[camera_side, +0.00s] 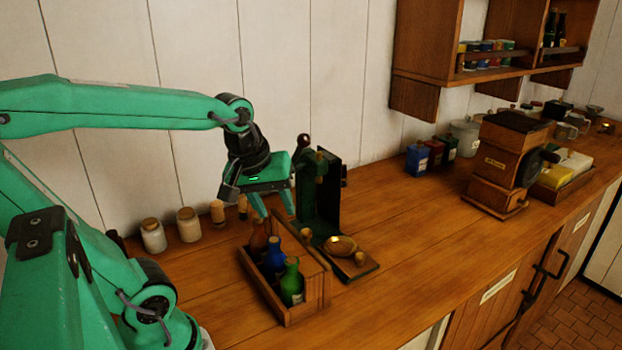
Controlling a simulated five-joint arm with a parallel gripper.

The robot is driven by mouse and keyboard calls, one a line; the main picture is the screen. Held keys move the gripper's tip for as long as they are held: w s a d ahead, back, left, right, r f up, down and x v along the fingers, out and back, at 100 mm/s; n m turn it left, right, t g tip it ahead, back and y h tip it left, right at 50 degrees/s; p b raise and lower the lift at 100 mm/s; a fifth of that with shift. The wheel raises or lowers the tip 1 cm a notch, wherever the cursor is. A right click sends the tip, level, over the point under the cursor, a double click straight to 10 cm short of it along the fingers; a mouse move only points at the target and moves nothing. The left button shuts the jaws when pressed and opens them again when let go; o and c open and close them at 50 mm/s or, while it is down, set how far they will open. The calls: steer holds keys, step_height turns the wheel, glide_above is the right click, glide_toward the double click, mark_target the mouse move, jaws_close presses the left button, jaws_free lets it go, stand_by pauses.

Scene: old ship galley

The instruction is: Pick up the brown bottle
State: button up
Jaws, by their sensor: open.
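The brown bottle (259,241) stands at the back end of a small wooden crate (290,318) on the counter. A blue bottle (274,262) and a green bottle (291,284) stand in front of it in the same crate. My gripper (273,212) is open and points down, above and slightly right of the brown bottle. Its jaws hold nothing. Whether a fingertip touches the brown bottle's top cannot be told from this view.
A dark green upright device (322,195) with a brass dish (340,246) stands close right of my gripper. Corked jars (153,236) line the wall at left. A wooden grinder (497,165) stands further right. The counter between them is clear.

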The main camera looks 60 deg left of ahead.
steer(key=w+a+f+n+g, duration=0.2)
steer(key=a+n, duration=0.5)
steer(key=n, duration=0.4)
steer(key=n+g, duration=0.1)
steer(key=n, duration=0.8)
glide_above(258, 216)
steer(key=d, duration=0.1)
steer(key=f, duration=0.3)
steer(key=shift+w+f+h, duration=0.2)
steer(key=shift+f+h, duration=0.1)
steer(key=n, duration=0.1)
steer(key=a+f+n, duration=0.1)
steer(key=shift+a+n+g, duration=0.25)
steer(key=shift+n+g, duration=0.15)
steer(key=shift+f, duration=0.1)
steer(key=shift+f, duration=1.15)
steer(key=shift+f, duration=0.15)
steer(key=shift+s+d+f, duration=0.1)
steer(key=shift+f, duration=1.15)
steer(key=shift+s+d+f, duration=0.1)
steer(key=shift+f, duration=1.1)
